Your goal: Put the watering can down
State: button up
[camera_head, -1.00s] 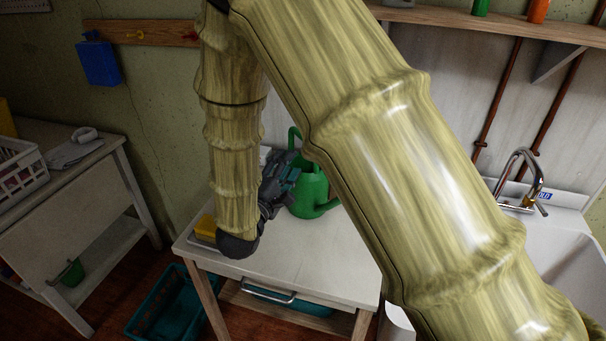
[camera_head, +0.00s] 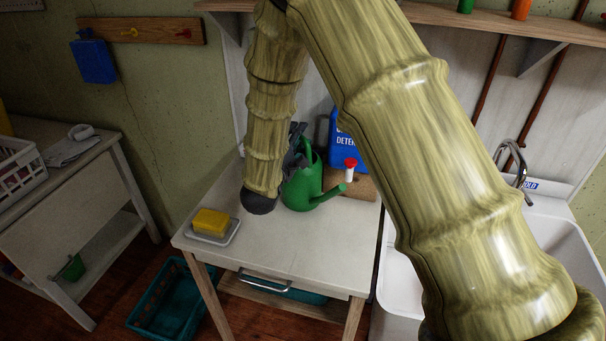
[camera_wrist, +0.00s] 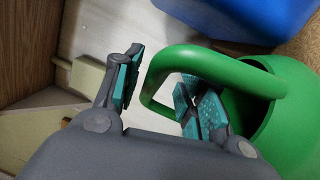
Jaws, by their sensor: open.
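The green watering can (camera_head: 303,188) stands on the white table (camera_head: 285,245), near its back edge, with its spout toward the right. In the wrist view its green handle (camera_wrist: 225,68) loops from the can's body (camera_wrist: 292,115) in between the fingers. My gripper (camera_wrist: 155,90) is open, with a teal-padded finger on either side of the handle's left end. I see a gap between the left finger and the handle; the right finger is close beside the handle. In the head view my arm hides most of the gripper (camera_head: 297,147).
A yellow sponge (camera_head: 210,221) lies in a dish at the table's left front. A sink (camera_head: 400,285) adjoins on the right. The table's front middle is clear.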

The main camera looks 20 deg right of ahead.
jog(key=shift+s+r, duration=0.1)
jog(key=shift+r, duration=0.15)
jog(key=shift+f, duration=0.1)
jog(key=c, duration=0.7)
jog(key=shift+d, duration=0.1)
grip_shut()
